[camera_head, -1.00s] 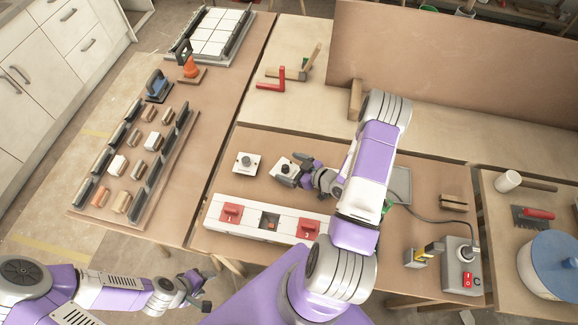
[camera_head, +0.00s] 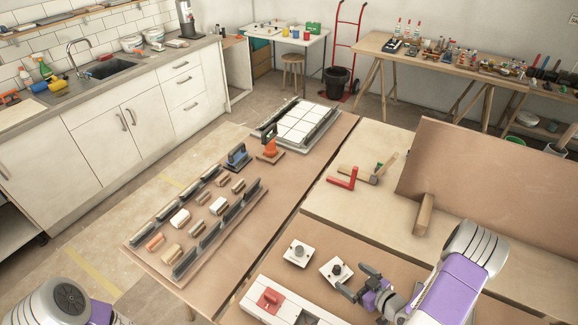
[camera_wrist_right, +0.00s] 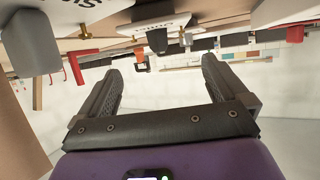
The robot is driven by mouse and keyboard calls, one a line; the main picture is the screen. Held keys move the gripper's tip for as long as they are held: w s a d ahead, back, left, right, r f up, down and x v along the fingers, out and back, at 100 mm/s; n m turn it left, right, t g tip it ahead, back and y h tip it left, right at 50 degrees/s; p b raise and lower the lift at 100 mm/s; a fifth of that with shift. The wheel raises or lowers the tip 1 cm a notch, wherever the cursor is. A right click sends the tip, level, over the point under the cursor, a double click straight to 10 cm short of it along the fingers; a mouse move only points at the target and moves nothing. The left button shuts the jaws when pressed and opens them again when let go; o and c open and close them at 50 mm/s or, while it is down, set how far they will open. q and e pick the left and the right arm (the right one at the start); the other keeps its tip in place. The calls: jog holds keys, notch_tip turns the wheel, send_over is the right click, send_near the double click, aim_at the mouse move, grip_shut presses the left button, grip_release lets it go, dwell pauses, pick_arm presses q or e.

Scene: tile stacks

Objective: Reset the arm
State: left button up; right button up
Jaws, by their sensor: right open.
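My right gripper (camera_head: 358,280) is low at the right of the head view, beside a small white block with a dark knob (camera_head: 337,271). I cannot tell whether they touch. In the right wrist view the same gripper (camera_wrist_right: 162,75) has its two dark fingers wide apart, with nothing between them. My left gripper is out of the head view; only part of the left arm shows at the lower left corner.
A second knobbed block (camera_head: 299,253) stands nearby. A long white box with a red part (camera_head: 269,298) lies in front. A board (camera_head: 200,245) holds rows of small blocks. A white tile grid (camera_head: 297,124) and a red square (camera_head: 343,179) lie farther back. An upright brown panel (camera_head: 490,185) stands at right.

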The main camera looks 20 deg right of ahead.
aim_at(340, 269)
jog(key=x, duration=0.5)
jog(key=shift+w+a+f, duration=0.1)
jog(key=shift+w+f+b, duration=0.15)
jog(key=shift+f+b, duration=0.3)
jog(key=shift+w+f+b, duration=0.2)
jog(key=shift+f+b, duration=0.2)
jog(key=shift+f, duration=0.05)
jog(key=shift+r+p, duration=0.55)
jog(key=shift+p, duration=0.05)
jog(key=shift+r, duration=0.3)
jog(key=shift+f, duration=0.1)
